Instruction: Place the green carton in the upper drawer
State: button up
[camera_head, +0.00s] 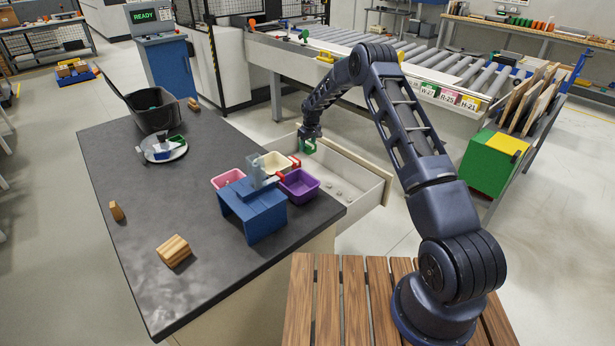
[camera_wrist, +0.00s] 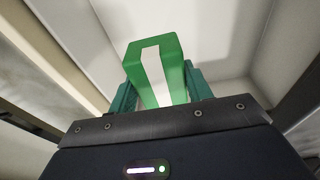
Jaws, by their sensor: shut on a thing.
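The green carton (camera_wrist: 173,60) with a white stripe sits between the teal fingers of my gripper (camera_wrist: 160,85) in the wrist view. My gripper is shut on it. In the head view my gripper (camera_head: 308,145) points down over the open upper drawer (camera_head: 362,175), with the green carton partly visible at its tips. The drawer is pulled out from the far right side of the dark-topped counter. Its pale inside walls fill much of the wrist view. I cannot tell whether the carton touches the drawer floor.
Pink (camera_head: 228,179), cream and purple (camera_head: 299,185) bins stand near the drawer, beside a blue stand (camera_head: 252,208). A black bin (camera_head: 153,108), a plate (camera_head: 164,149) and wooden blocks (camera_head: 173,251) are on the counter (camera_head: 120,185). Small items lie in the drawer's right part.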

notch_tip(320, 180, down, 16)
jog(key=shift+r, duration=0.15)
dwell(0.4)
jog(key=o, duration=1)
